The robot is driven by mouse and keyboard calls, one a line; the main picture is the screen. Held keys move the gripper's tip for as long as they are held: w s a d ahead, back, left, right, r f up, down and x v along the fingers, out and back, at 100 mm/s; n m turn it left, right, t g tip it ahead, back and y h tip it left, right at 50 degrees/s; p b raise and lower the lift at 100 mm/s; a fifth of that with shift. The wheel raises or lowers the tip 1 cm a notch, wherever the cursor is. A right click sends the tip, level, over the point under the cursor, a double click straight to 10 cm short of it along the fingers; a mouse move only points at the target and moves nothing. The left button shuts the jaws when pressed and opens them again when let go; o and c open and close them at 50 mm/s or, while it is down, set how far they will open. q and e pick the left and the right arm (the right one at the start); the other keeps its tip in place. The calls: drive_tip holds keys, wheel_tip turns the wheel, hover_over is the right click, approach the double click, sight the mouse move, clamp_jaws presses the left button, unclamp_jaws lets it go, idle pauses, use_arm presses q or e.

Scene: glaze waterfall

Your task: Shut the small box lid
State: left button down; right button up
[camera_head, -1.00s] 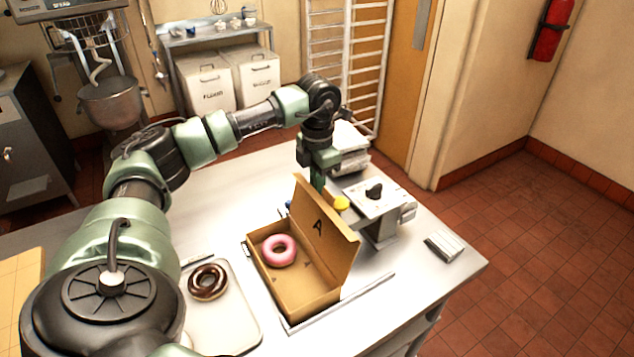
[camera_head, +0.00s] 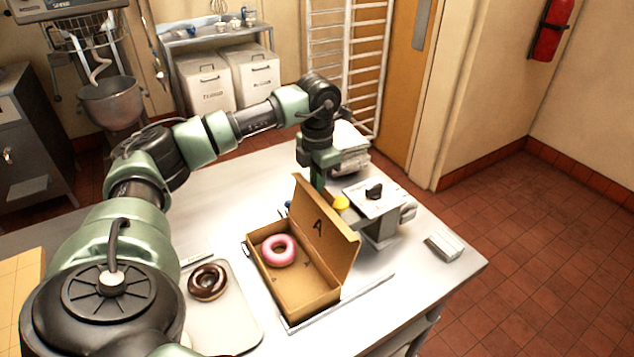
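The small cardboard box (camera_head: 293,293) sits on the table with its lid (camera_head: 330,238) raised, standing up along the box's right side and marked with a letter A. A pink doughnut (camera_head: 278,251) lies inside at the far end. My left arm reaches over from the left, and its gripper (camera_head: 318,178) points down at the far top corner of the lid, on the lid's far side. The fingertips are partly hidden behind the lid, so I cannot tell whether they touch it or how wide they are. My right gripper is not in view.
A tray (camera_head: 225,325) with a chocolate doughnut (camera_head: 207,281) lies left of the box. A scale-like device (camera_head: 378,203) stands close behind the lid on the right, with a yellow object (camera_head: 341,203) beside it. A small white block (camera_head: 443,246) lies near the table's right edge.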

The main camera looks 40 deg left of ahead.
sight(299, 217)
use_arm(q)
drive_tip(key=shift+s+a+b, duration=0.2)
drive_tip(key=shift+s+a, duration=0.05)
drive_tip(key=shift+s, duration=0.55)
drive_tip(key=shift+s+a+b, duration=0.15)
drive_tip(key=shift+s+a, duration=0.05)
drive_tip(key=shift+s, duration=0.65)
drive_tip(key=shift+s+a+b, duration=0.2)
drive_tip(key=shift+s+a, duration=0.05)
drive_tip(key=shift+s, duration=0.55)
drive_tip(key=s+b, duration=0.1)
drive_tip(key=s, duration=0.1)
drive_tip(key=s+a, duration=0.1)
drive_tip(key=s, duration=0.1)
drive_tip(key=shift+s+a+b, duration=0.1)
drive_tip(key=shift+s+b, duration=0.05)
drive_tip(key=shift+b, duration=0.2)
drive_tip(key=shift+r, duration=0.15)
wheel_tip(299, 217, up, 6)
drive_tip(key=p, duration=0.4)
drive_tip(key=shift+f, duration=0.2)
